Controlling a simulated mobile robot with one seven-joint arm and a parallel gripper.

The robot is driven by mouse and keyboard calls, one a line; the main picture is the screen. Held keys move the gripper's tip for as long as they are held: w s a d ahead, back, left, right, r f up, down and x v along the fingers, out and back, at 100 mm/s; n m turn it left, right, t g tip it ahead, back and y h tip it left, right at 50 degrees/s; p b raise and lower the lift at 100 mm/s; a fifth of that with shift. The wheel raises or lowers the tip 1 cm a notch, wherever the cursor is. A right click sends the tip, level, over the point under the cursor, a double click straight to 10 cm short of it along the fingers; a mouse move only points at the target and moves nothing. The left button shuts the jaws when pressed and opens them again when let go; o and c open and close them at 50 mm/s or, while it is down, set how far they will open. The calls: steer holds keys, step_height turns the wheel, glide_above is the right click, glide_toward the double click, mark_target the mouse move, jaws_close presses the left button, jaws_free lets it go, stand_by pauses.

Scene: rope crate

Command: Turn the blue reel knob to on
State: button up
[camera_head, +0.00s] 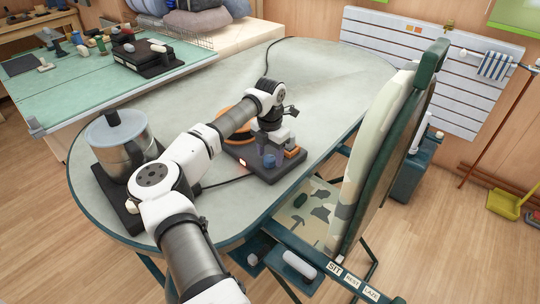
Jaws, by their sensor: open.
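The blue reel knob (269,161) sits on a dark base (283,174) on the grey-green table. An orange reel (238,122) shows on the same base, partly hidden behind my arm. A small orange light (243,163) glows at the base's left front. My gripper (272,152) points down over the base, close above and around the blue knob. It is open. At this size I cannot tell whether a finger touches the knob, or which way the knob is turned.
A metal pot with a pale lid (123,140) stands on a dark plate at the table's left. A black cable (228,182) runs from the base. A camouflage-covered chair (365,160) stands close on the right.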

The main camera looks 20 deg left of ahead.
mark_target(269, 157)
step_height(269, 157, up, 13)
steer(key=b, duration=0.1)
steer(key=shift+b, duration=0.35)
steer(key=shift+a+f, duration=0.1)
